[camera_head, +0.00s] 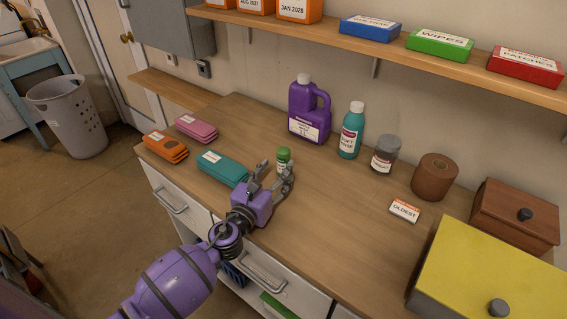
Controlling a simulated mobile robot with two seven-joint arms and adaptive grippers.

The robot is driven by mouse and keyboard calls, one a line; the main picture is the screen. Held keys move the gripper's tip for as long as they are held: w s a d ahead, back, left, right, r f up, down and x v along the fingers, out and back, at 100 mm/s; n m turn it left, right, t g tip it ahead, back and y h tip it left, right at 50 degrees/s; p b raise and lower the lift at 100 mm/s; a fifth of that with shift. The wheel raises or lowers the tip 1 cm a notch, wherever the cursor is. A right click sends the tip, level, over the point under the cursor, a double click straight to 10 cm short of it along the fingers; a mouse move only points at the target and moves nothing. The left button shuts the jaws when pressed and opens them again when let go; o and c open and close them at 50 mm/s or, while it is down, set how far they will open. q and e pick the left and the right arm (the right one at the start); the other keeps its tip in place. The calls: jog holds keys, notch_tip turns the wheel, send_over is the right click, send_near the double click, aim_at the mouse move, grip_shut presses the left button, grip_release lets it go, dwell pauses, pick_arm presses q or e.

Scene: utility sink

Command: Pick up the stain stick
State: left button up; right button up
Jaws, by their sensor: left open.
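A small green-capped container with a pale label (284,156), which looks like the stain stick, stands upright on the wooden counter (330,215). My purple left gripper (276,170) is open just in front of it, with its grey fingers spread toward it. The lower part of the container is partly hidden by the fingers. I cannot tell whether the fingers touch it. My right gripper is not in view.
A teal case (222,168) lies just left of the gripper, with pink (196,128) and orange (166,146) cases beyond. A purple jug (309,112), teal bottle (351,132) and grey-lidded jar (385,155) stand behind. The counter to the right is clear up to the "OLDEST" card (404,211).

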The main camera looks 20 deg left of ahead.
aim_at(281, 166)
pick_arm(q)
jog(key=w, duration=0.3)
jog(key=w+d, duration=0.1)
jog(key=shift+w+f, duration=0.25)
jog(key=shift+w, duration=0.15)
jog(key=c, duration=1.3)
